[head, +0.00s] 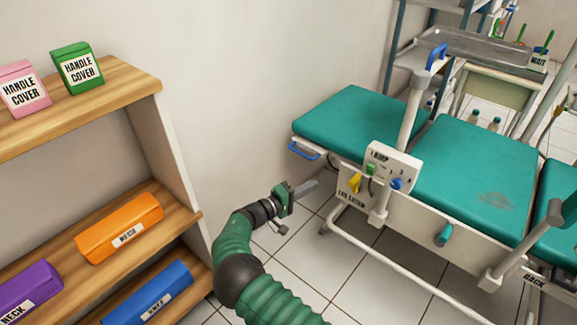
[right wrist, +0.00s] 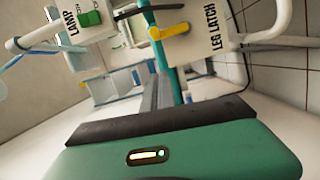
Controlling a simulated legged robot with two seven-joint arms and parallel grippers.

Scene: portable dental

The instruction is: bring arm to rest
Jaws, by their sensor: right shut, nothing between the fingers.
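My right arm (head: 238,270), green with dark joints, reaches up from the bottom of the head view. It ends in my right gripper (head: 307,187), which is shut and empty. The gripper is in the air between the wooden shelf and the teal dental chair (head: 470,175), left of the chair's white control panel (head: 391,168). In the right wrist view the grey fingers (right wrist: 158,94) point towards the panel, with the yellow leg latch (right wrist: 169,31) and the green lamp switch (right wrist: 90,18) beyond them. I see no contact with the chair. My left gripper is not in view.
A wooden shelf (head: 130,82) at left holds pink (head: 22,88) and green (head: 77,68) handle cover boxes, plus orange (head: 120,228), purple (head: 25,292) and blue (head: 148,293) cases. A metal tray (head: 480,48) stands behind the chair. Tiled floor (head: 290,262) lies between shelf and chair.

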